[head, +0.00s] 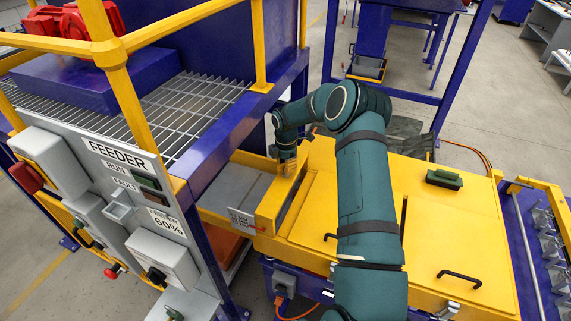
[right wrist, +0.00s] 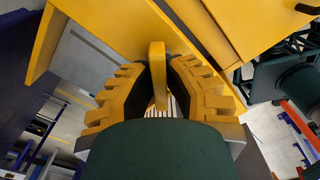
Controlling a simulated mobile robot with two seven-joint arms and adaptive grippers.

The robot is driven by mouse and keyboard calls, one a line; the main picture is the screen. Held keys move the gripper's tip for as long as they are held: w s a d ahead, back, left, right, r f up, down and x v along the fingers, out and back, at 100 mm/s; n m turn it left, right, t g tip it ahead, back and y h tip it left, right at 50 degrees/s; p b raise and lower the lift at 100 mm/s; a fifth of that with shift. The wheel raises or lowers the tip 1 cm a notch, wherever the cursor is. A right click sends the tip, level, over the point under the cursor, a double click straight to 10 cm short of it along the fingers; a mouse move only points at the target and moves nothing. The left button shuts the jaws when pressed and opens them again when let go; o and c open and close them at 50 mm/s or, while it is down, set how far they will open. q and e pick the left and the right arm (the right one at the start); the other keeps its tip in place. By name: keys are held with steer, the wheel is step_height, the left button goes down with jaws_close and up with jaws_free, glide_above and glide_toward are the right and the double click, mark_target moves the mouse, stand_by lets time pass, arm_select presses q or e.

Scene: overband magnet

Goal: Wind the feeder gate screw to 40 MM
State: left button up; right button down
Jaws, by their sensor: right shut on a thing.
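My right gripper (head: 287,166) is at the yellow gate frame (head: 268,208) between the feeder and the yellow-covered machine. In the right wrist view its fingers (right wrist: 158,85) are shut on a yellow upright bar (right wrist: 157,62), with a dark pad on either side. I cannot tell whether this bar is part of the screw's handle or wheel. The screw itself is hidden. A small white plate with dark marks (head: 242,220) is on the front of the gate; its reading is too small to make out. My left gripper is not in view.
The feeder panel (head: 122,150) with switch boxes stands at the left, below yellow railings (head: 180,22). Yellow covers (head: 430,230) with black handles lie under and right of my right arm. A blue frame (head: 385,85) stands behind.

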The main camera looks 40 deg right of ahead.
steer(key=n, duration=0.4)
steer(key=shift+n+p, duration=0.4)
steer(key=shift+n, duration=0.8)
steer(key=c, duration=0.9)
jaws_free()
